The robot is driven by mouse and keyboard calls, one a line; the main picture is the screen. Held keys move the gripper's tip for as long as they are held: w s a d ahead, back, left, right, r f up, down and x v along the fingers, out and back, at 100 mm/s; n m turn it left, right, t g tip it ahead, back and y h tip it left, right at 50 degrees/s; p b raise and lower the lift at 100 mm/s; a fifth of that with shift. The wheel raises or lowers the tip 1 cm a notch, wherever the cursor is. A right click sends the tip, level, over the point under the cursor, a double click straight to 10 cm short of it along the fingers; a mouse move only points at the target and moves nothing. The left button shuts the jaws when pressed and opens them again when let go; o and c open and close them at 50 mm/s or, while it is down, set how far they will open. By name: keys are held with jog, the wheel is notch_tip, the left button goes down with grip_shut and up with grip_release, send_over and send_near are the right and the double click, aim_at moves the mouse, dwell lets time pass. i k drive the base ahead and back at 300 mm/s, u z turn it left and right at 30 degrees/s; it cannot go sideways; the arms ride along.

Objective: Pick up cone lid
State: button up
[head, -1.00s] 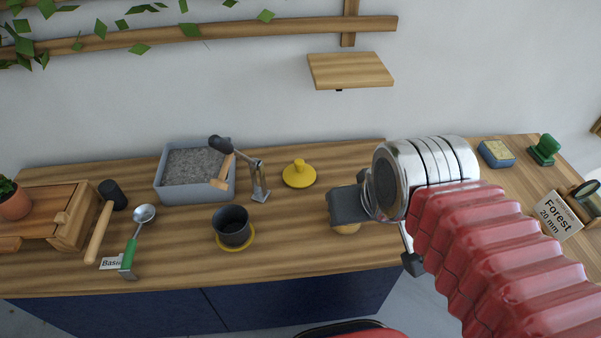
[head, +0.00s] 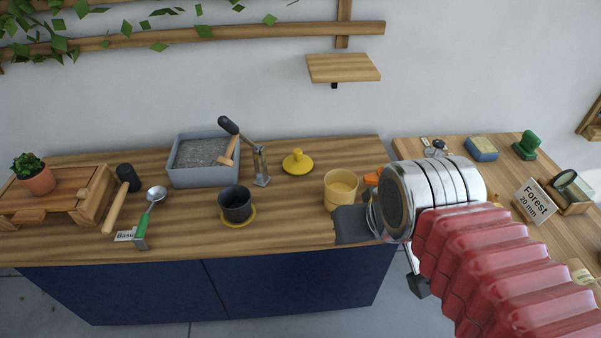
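A yellow lid (head: 298,163) with a small knob on top, which looks like the cone lid, lies on the wooden counter (head: 290,230) toward its back edge. Nothing touches it. My gripper (head: 350,225) is at the counter's front right, nearer to me than the lid and to its right. Only a dark grey finger part shows beyond the chrome wrist, so its opening is hidden. I see nothing held in it.
A yellow cup (head: 341,190) stands just behind my gripper. A dark pot (head: 236,204) on a yellow saucer stands left of it. A grey tray (head: 205,180) with a lever stand (head: 262,165) is left of the lid. A shelf (head: 343,68) juts from the wall above.

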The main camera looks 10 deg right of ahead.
aim_at(298, 163)
jog(key=u, duration=1.1)
jog(key=i, duration=0.45)
jog(key=u, duration=1.4)
